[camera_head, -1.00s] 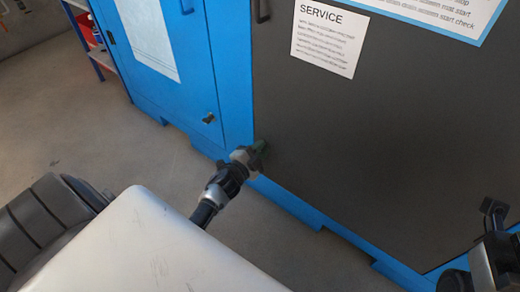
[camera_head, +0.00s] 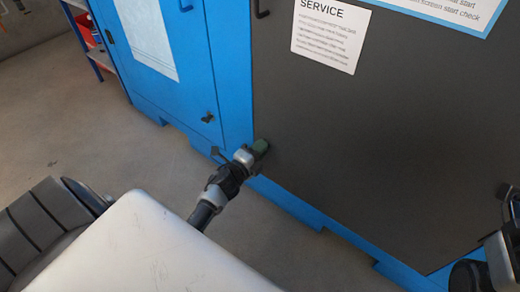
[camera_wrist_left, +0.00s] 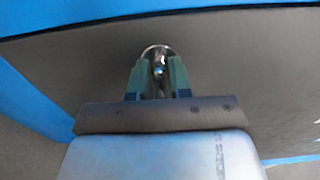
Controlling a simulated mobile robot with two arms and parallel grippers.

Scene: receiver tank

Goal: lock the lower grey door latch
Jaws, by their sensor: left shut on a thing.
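The large grey door (camera_head: 375,130) has its lower latch at its lower left corner, by the blue frame. In the left wrist view the latch (camera_wrist_left: 157,52) is a small shiny metal piece on the grey door (camera_wrist_left: 240,60). My left gripper (camera_head: 258,148) is at that corner, and its green fingers hide the latch in the head view. In the left wrist view the gripper (camera_wrist_left: 158,72) has one finger on each side of the latch and is shut on it. Whether the latch is locked cannot be told. Only part of my right arm shows at the right edge; its fingers are out of view.
A blue cabinet door (camera_head: 185,85) with a small dark latch (camera_head: 208,117) is left of the grey door. A SERVICE sheet (camera_head: 330,35) is on the grey door. A shelf (camera_head: 95,45) stands at the far left. Bare floor (camera_head: 90,130) lies in front.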

